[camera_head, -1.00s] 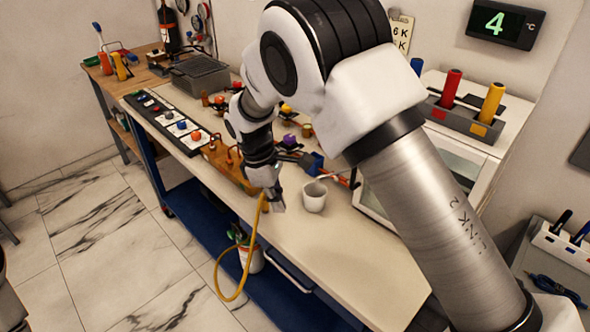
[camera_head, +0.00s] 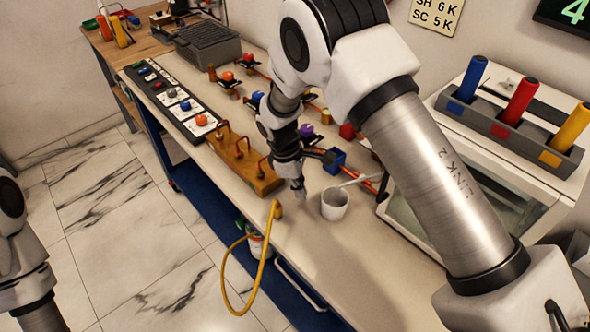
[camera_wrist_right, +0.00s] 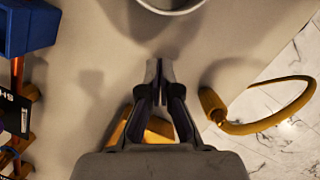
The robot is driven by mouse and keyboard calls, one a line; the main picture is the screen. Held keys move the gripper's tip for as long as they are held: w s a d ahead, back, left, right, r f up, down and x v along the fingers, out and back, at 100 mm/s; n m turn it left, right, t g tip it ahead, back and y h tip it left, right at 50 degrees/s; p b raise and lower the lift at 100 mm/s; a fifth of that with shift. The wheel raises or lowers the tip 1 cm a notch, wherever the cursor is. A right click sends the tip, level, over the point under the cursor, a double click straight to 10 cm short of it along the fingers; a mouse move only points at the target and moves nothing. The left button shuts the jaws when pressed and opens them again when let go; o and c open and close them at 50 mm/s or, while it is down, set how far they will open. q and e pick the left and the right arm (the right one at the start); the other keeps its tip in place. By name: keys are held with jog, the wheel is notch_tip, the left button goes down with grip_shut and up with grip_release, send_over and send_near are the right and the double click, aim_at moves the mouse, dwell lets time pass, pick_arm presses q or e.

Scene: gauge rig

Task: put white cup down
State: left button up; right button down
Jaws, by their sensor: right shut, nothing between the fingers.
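The white cup (camera_head: 335,204) stands upright on the workbench (camera_head: 350,260), just right of my right gripper in the head view. Part of its rim shows at the top edge of the right wrist view (camera_wrist_right: 171,7); the rest is cut off there. My right gripper (camera_head: 301,192) points down beside the cup, apart from it. In the right wrist view its fingers (camera_wrist_right: 160,66) are together with nothing between them. At the left edge of the head view part of my left arm shows, but its gripper does not.
A yellow hose (camera_head: 264,267) hangs over the bench's front edge, its end close by the gripper. A wooden block with hooks (camera_head: 238,163) and a blue box (camera_head: 334,160) stand behind. A white cabinet (camera_head: 440,135) is at right. The front bench top is clear.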

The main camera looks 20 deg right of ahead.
aim_at(334, 202)
jog(key=s+d, duration=0.1)
jog(key=s+d+p, duration=0.1)
jog(key=shift+s+d+r, duration=0.15)
jog(key=shift+s+d, duration=0.1)
jog(key=shift+s, duration=0.15)
jog(key=shift+s+d, duration=0.2)
jog(key=shift+w+f, duration=0.25)
jog(key=shift+s+d+r+p, duration=0.2)
jog(key=shift+s+d+p, duration=0.1)
jog(key=shift+s+d, duration=0.1)
jog(key=shift+s+d+f, duration=0.1)
jog(key=shift+s+d, duration=0.15)
jog(key=shift+d, duration=0.1)
jog(key=shift+w+a, duration=0.1)
